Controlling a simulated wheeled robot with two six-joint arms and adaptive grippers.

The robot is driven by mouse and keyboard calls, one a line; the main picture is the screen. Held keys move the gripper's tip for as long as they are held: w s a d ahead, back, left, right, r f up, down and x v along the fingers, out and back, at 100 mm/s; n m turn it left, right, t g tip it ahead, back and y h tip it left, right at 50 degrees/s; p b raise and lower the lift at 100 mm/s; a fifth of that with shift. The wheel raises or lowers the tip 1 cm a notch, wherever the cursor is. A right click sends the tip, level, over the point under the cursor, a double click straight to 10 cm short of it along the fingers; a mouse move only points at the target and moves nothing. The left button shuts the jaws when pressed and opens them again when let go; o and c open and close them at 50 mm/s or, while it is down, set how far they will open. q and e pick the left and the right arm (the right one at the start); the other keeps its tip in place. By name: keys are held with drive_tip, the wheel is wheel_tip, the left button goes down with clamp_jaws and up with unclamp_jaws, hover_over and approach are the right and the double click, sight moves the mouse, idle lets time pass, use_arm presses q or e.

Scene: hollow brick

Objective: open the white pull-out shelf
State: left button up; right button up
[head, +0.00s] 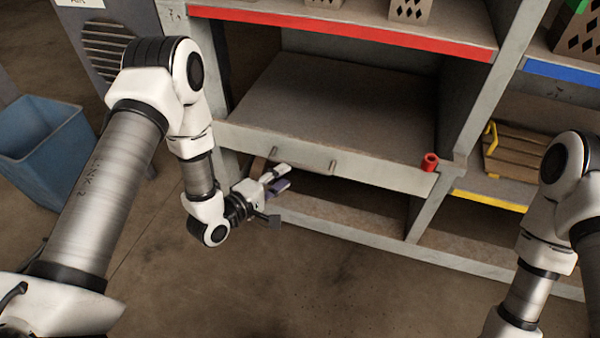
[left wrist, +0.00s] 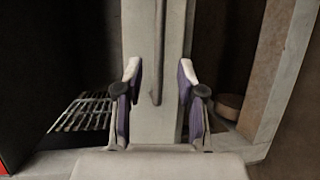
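The white pull-out shelf (head: 375,173) is a pale grey-white board with a long front face, set in the storage rack under an empty bay. A thin bar handle (left wrist: 158,50) runs along its front; its two end posts show in the head view. My left gripper (head: 282,180) is just in front of the shelf face, near the handle's left part. In the left wrist view the fingers (left wrist: 160,75) are spread, with the handle between them and no visible contact. My right arm shows at the right edge of the head view; its gripper is out of frame.
A blue bin (head: 45,145) stands at left on the floor. A wooden crate (head: 510,155) sits in the right bay. The floor (head: 330,290) in front of the rack is clear.

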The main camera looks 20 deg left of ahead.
sight(300, 165)
use_arm(q)
drive_tip(key=b+x, duration=0.1)
drive_tip(key=x, duration=0.6)
drive_tip(key=shift+w+b, duration=0.1)
drive_tip(key=shift+b, duration=0.3)
clamp_jaws()
